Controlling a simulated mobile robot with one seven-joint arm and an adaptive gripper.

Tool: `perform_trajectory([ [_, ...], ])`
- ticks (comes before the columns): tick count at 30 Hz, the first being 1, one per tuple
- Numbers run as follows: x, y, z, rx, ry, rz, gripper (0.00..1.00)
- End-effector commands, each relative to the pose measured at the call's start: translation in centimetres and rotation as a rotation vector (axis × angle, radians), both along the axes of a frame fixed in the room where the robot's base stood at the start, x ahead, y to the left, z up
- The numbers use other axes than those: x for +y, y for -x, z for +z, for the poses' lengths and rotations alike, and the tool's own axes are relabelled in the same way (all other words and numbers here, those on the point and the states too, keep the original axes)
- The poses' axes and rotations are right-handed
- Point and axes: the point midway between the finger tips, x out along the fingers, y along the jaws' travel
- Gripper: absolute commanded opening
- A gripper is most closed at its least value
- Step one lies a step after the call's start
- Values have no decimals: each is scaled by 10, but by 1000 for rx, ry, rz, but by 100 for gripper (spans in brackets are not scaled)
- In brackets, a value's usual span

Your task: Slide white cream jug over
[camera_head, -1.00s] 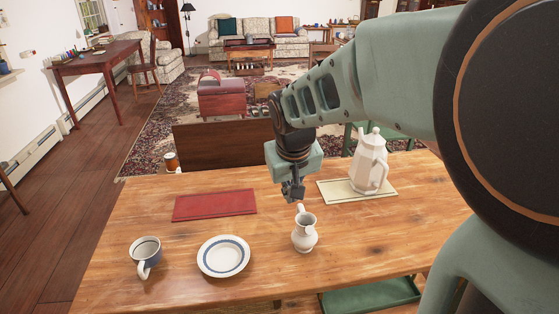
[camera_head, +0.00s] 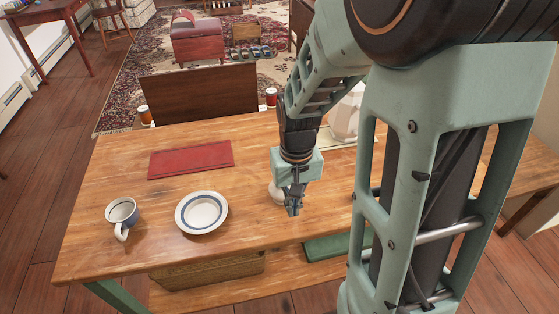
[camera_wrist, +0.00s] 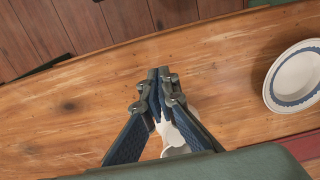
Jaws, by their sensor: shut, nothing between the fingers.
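The white cream jug (camera_head: 275,192) stands on the wooden table, mostly hidden behind my gripper (camera_head: 293,211) in the head view. My gripper is shut and empty, pointing down in front of the jug on the table's near side. In the wrist view, part of the white jug (camera_wrist: 172,136) shows between and below the finger linkages of my gripper (camera_wrist: 158,74). The closed fingertips lie over bare wood there. I cannot tell whether the gripper touches the jug.
A blue-rimmed plate (camera_head: 201,212) lies left of the jug, with a mug (camera_head: 121,215) farther left. A red mat (camera_head: 190,159) lies behind the plate. A white pot (camera_head: 346,117) stands at the back right, partly hidden by my arm. The table's near edge is close to my gripper.

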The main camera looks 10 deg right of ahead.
Motion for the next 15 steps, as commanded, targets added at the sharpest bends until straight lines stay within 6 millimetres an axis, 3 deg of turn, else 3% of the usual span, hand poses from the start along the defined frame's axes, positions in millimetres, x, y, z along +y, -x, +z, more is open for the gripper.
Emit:
perform_trajectory([
  [1, 0, 2, -16, 6, 0, 0, 0],
  [5, 0, 1, -43, 5, 0, 0, 0],
  [9, 0, -21, -41, -2, 1, 1, 0],
  [15, 0, -37, -41, -1, 1, 1, 0],
])
